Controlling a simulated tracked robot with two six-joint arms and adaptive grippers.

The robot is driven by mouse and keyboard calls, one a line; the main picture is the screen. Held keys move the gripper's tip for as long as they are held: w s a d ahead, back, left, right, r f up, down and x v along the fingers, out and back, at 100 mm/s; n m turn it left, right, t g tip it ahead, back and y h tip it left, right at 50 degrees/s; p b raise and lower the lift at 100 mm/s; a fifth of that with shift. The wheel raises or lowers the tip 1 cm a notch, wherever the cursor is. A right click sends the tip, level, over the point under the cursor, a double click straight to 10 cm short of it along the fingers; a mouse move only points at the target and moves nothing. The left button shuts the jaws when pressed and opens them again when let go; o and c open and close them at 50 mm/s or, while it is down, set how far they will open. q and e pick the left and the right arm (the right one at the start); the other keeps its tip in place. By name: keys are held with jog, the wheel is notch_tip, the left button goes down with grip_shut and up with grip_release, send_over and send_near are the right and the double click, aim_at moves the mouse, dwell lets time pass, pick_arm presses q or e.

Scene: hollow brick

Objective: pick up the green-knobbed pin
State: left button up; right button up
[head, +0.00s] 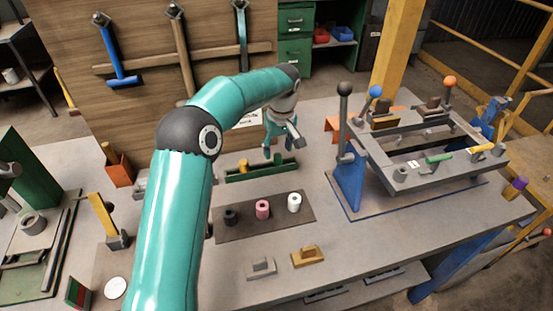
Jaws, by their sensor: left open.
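A long green tray (252,176) lies on the bench behind the dark mat. A small green knob (278,159), which looks like the top of the green-knobbed pin, shows at the tray's right part; its shank is hidden. A yellow knob (243,165) stands in the tray to its left. My left gripper (282,149) is open and empty, pointing down just above the green knob. I cannot tell whether its fingers are around the knob or only over it. My right gripper is not in view.
Grey (261,267) and ochre (308,256) blocks lie in front. A grey frame fixture (400,177) with ball-topped levers stands right.

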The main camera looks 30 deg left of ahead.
aim_at(278, 155)
pick_arm(q)
jog(key=shift+w+a+f, duration=0.1)
jog(key=shift+f, duration=1.8)
grip_shut()
